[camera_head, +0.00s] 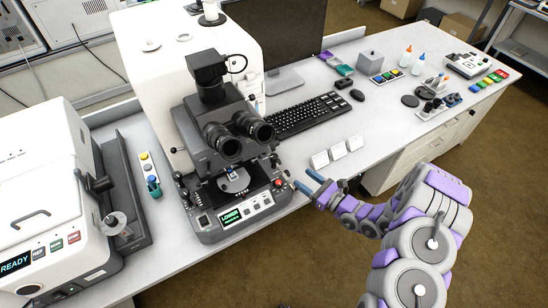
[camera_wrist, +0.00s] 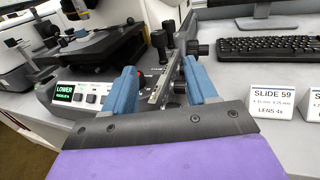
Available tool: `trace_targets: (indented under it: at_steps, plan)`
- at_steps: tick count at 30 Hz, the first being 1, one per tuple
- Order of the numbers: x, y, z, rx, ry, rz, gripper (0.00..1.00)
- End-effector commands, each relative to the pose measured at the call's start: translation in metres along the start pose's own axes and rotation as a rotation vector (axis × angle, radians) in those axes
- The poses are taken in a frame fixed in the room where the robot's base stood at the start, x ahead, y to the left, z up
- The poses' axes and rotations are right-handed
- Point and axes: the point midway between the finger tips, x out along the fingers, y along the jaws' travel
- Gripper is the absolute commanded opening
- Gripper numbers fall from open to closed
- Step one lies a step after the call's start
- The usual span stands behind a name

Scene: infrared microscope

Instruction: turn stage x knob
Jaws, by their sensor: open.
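The microscope (camera_head: 215,125) stands on the bench with its dark stage (camera_head: 258,178) under the eyepieces. The stage also shows at the upper left of the wrist view (camera_wrist: 102,48). Several black knobs sit at its right side, including an upright one (camera_wrist: 160,45) and a sideways one (camera_wrist: 199,48). I cannot tell which is the stage x knob. My gripper (camera_head: 305,180) is open, with blue fingers just right of the microscope base. In the wrist view my gripper (camera_wrist: 158,70) has its fingers apart, with knobs beyond and between them. I see no clear contact.
A panel reading LOWER (camera_head: 231,216) is on the microscope's front. Small white cards (camera_head: 338,151) stand to the right of my gripper. A keyboard (camera_head: 305,113) lies behind. A white READY machine (camera_head: 40,180) is at left.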

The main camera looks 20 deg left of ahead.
Motion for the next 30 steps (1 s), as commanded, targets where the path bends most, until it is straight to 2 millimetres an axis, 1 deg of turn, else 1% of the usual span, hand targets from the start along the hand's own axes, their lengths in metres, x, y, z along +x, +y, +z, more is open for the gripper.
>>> trace_targets:
  at_steps: [1, 3, 15, 18, 24, 30]
  plan:
    - [0.011, 0.002, -0.001, -0.002, -0.001, 0.007, 0.57]
    - [0.025, 0.002, -0.001, -0.001, 0.000, 0.008, 0.57]
    - [0.104, 0.003, -0.001, -0.003, -0.001, 0.008, 0.57]
    - [0.121, 0.003, -0.001, -0.003, -0.001, 0.008, 0.57]
    - [0.143, 0.002, -0.001, 0.001, 0.002, 0.005, 0.57]
    - [0.151, 0.002, 0.000, 0.001, 0.000, 0.004, 0.57]
